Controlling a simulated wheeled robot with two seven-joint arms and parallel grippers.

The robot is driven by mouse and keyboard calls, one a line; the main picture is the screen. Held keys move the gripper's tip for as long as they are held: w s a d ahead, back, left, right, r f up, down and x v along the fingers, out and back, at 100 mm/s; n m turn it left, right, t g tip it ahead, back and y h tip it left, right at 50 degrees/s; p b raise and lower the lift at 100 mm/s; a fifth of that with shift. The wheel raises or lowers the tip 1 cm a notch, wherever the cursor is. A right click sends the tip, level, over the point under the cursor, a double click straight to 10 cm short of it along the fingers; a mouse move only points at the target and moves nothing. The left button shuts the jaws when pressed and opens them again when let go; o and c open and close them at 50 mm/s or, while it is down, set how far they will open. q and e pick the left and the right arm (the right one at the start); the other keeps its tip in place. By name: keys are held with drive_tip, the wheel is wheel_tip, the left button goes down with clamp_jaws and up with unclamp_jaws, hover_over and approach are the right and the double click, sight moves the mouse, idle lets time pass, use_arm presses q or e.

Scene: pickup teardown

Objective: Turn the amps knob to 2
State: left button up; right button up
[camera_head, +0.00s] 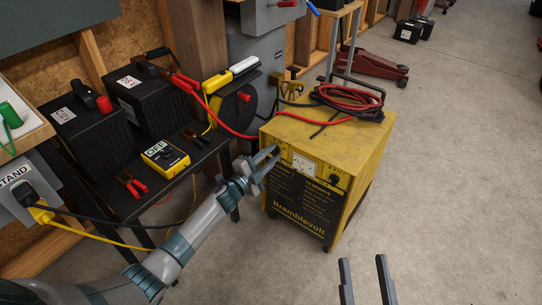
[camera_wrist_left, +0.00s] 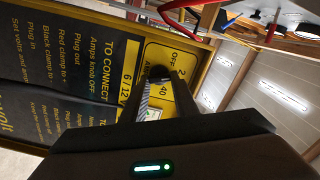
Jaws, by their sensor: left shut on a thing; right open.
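The yellow Bramblevolt charger (camera_head: 372,157) stands on the floor with a black text panel on its front. In the left wrist view, the amps knob (camera_wrist_left: 160,72) is a dark round knob on a yellow dial plate, partly hidden by my fingers. The dial plate (camera_wrist_left: 178,57) shows OFF, 2 and 40. My left gripper (camera_head: 271,157) is at the upper left of the charger's front and is shut on the amps knob; its fingers also show in the left wrist view (camera_wrist_left: 150,97). I cannot tell where the knob points. My right gripper (camera_head: 364,263) is open and empty at the bottom.
Another dark knob (camera_head: 334,181) is at the right of the charger's front. Red and black cables (camera_head: 345,97) lie coiled on top. A black bench (camera_head: 123,203) at left holds batteries (camera_head: 82,125) and a yellow meter (camera_head: 165,157).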

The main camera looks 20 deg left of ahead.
use_arm(q)
drive_tip(key=shift+f, duration=0.1)
use_arm(e)
drive_tip(key=shift+r, duration=0.1)
use_arm(q)
drive_tip(key=o, duration=1.1)
drive_tip(key=shift+c, duration=0.2)
drive_tip(key=shift+s, duration=0.1)
drive_tip(key=shift+s+a, duration=0.15)
drive_tip(key=shift+s, duration=0.2)
drive_tip(key=p+v, duration=0.2)
drive_tip(key=v, duration=1.4)
drive_tip(key=shift+s+p, duration=0.3)
use_arm(e)
wheel_tip(320, 180, down, 9)
drive_tip(key=w+d+g+h, duration=0.1)
drive_tip(key=w+g+h, duration=0.1)
drive_tip(key=g, duration=0.3)
